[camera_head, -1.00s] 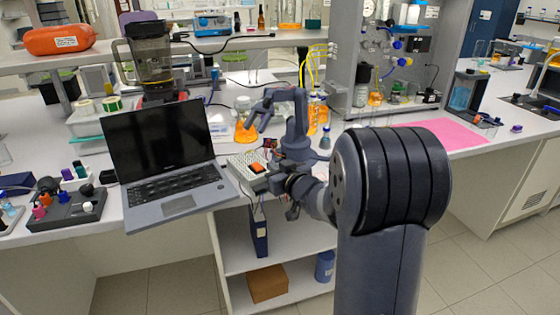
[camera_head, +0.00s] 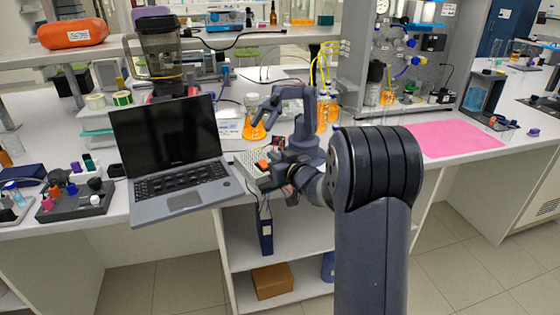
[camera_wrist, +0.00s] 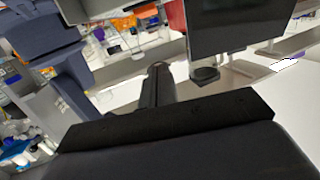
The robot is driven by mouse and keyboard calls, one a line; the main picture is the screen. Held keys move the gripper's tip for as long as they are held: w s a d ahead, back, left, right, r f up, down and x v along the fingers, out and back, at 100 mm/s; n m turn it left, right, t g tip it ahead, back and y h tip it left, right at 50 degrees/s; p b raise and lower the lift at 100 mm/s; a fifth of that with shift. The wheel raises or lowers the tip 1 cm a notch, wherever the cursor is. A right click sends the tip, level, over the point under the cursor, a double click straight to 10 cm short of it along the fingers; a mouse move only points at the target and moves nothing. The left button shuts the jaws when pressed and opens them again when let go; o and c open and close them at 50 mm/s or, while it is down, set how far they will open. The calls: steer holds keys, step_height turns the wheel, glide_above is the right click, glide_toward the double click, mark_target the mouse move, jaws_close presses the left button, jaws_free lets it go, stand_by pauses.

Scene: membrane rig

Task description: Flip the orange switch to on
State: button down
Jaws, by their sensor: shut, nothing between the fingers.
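The orange switch (camera_head: 262,164) shows as a small orange patch on a pale box (camera_head: 247,165) at the front edge of the bench, right of the laptop. My gripper (camera_head: 264,184) is at the bench edge in front of the box and partly covers it in the head view. In the wrist view my gripper (camera_wrist: 158,78) is shut and empty, its dark fingers pointing away from the camera. I cannot make out the switch in the wrist view. Whether the gripper touches the switch, and which way the switch is tipped, I cannot tell.
An open laptop (camera_head: 168,150) overhangs the bench edge just left of the box. An orange-filled flask (camera_head: 254,128) stands behind it. A pink mat (camera_head: 455,138) lies to the right. Open shelves (camera_head: 285,240) are below, with a cardboard box (camera_head: 272,281).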

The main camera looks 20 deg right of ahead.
mark_target(266, 166)
steer(key=x, duration=0.5)
steer(key=shift+w+p, duration=0.1)
steer(key=shift+p, duration=0.25)
step_height(266, 166, down, 3)
steer(key=shift+w+r, duration=0.1)
steer(key=shift+r, duration=0.05)
steer(key=shift+w+f, duration=0.1)
steer(key=shift+f, duration=0.6)
steer(key=shift+a+r+p, duration=0.1)
steer(key=shift+r+p, duration=0.1)
steer(key=shift+p, duration=0.6)
